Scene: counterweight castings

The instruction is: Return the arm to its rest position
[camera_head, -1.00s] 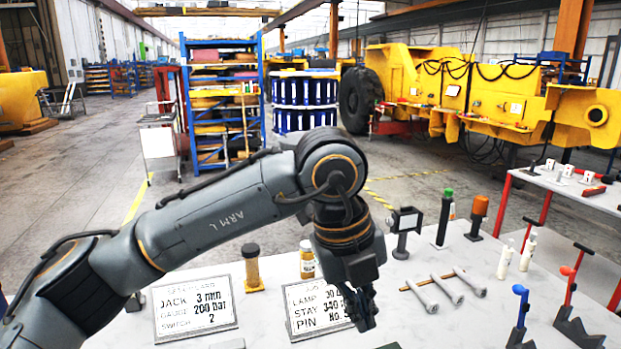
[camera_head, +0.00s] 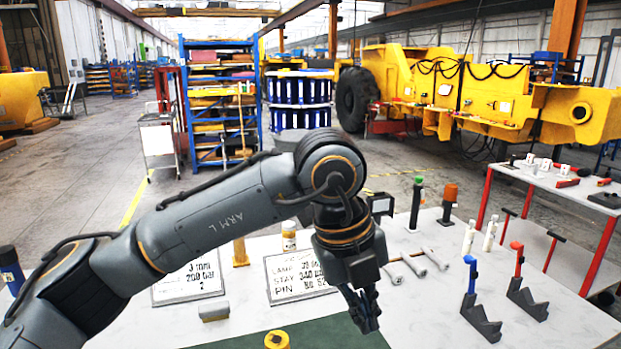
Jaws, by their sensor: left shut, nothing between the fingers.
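My left arm (camera_head: 225,215) comes in from the left, bends at a raised elbow and hangs down over the white table (camera_head: 420,325). My left gripper (camera_head: 362,312) points down at its end. Its fingers are together and empty, in front of the right edge of a text plate (camera_head: 300,277) and by the green mat (camera_head: 335,335). I cannot tell its exact height above the table. The arm hides part of the table and of another text plate (camera_head: 190,280). My right gripper is out of view.
Grey pins (camera_head: 412,265) lie right of the gripper. A blue-topped stand (camera_head: 475,305) and a red-topped stand (camera_head: 523,295) are farther right. A green-topped cylinder (camera_head: 416,205) stands behind. A yellow-topped object (camera_head: 276,340) is at the near edge. A red-legged table (camera_head: 560,185) stands at right.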

